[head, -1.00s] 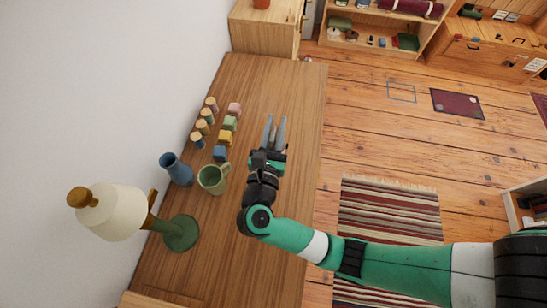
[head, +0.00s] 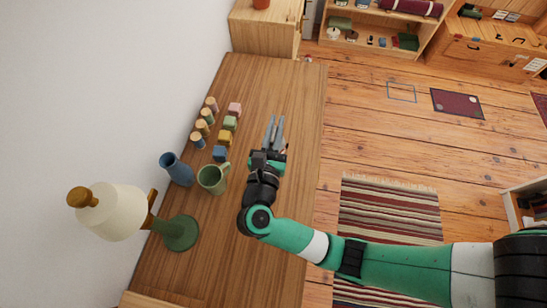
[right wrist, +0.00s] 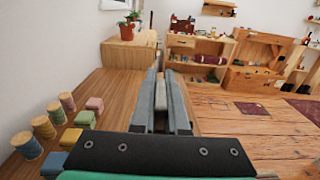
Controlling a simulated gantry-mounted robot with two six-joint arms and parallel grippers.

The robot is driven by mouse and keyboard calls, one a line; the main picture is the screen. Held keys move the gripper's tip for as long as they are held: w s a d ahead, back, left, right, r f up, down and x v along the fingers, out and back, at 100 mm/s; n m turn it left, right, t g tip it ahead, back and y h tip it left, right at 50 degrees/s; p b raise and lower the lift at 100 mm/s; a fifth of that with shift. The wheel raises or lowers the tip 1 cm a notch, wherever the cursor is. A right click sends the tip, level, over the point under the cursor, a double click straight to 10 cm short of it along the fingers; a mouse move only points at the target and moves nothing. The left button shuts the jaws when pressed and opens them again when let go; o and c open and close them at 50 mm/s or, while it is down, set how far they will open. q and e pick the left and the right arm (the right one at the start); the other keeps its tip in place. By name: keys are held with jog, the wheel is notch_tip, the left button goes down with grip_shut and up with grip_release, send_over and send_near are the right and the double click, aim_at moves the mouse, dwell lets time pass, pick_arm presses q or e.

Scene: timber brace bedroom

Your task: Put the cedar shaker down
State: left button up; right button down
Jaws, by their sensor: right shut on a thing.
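My right gripper (head: 275,121) is over the wooden tabletop (head: 290,85), to the right of the blocks and the green mug, with its fingers pointing to the far end. In the right wrist view my right gripper (right wrist: 162,74) is shut on a narrow pale thing (right wrist: 160,119) between its fingers. I take this to be the cedar shaker; most of it is hidden by the fingers, and in the head view I cannot make it out. I cannot tell whether it touches the tabletop. My left gripper is not in view.
Left of the gripper stand several thread spools (head: 204,127), several coloured blocks (head: 229,123), a green mug (head: 212,178), a blue vase (head: 178,170) and a lamp (head: 115,212). The tabletop's far end is clear. Its right edge drops to the floor.

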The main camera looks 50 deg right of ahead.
dwell(0.7)
jog(key=shift+r, duration=0.45)
jog(key=s+a+r+p, duration=0.3)
jog(key=s+a+r, duration=0.2)
jog(key=s+r, duration=0.7)
jog(key=shift+s+a, duration=0.2)
jog(key=shift+s, duration=0.3)
